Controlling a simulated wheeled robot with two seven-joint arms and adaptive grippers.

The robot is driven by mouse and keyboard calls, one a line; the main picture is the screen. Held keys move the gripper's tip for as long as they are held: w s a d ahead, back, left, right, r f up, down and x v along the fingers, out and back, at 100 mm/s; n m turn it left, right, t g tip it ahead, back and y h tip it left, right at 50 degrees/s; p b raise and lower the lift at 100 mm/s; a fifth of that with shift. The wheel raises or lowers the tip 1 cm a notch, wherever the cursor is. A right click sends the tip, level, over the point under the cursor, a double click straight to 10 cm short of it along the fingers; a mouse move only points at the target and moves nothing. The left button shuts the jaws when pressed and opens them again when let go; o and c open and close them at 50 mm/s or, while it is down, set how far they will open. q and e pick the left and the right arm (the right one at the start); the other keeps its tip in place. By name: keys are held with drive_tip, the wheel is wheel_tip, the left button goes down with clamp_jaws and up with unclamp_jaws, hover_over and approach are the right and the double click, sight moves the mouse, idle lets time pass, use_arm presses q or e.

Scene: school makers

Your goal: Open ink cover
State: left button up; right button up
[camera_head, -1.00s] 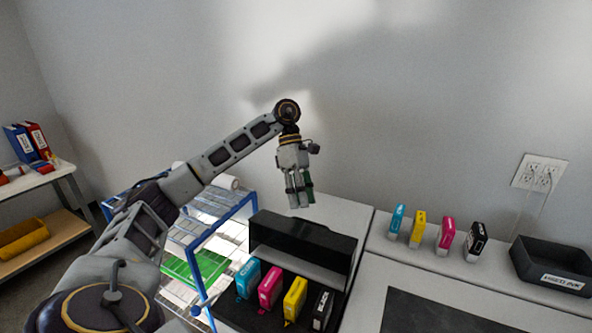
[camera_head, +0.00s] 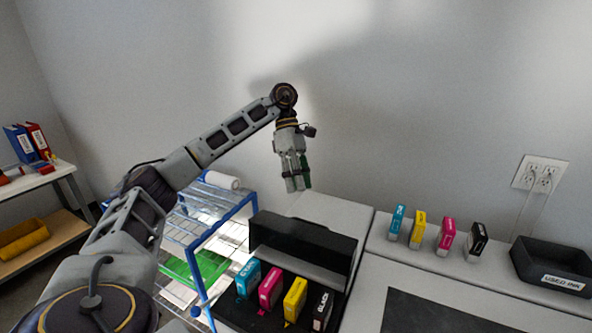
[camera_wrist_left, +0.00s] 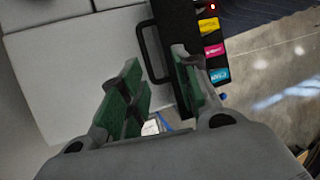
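The black ink cover (camera_head: 302,243) stands raised at the back of the ink bay, with its cartridges exposed in front: cyan (camera_head: 248,277), magenta (camera_head: 271,287), yellow (camera_head: 295,298) and black (camera_head: 322,309). My left gripper (camera_head: 297,188) hangs fingers down above and behind the cover, apart from it. In the left wrist view the left gripper (camera_wrist_left: 157,62) has its green-padded fingers spread with nothing between them. A black handle (camera_wrist_left: 143,50) and the dark cover's edge (camera_wrist_left: 178,22) show beyond the fingertips. My right gripper is not in view.
Spare cartridges, cyan (camera_head: 396,222), yellow (camera_head: 418,229), magenta (camera_head: 445,236) and black (camera_head: 476,242), stand on the printer's right ledge. A black used-ink tray (camera_head: 550,266) sits at the far right. A blue-framed wire rack (camera_head: 232,212) stands left of the bay.

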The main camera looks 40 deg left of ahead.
use_arm(q)
drive_tip(key=shift+v, duration=1.45)
drive_tip(key=shift+r, duration=0.1)
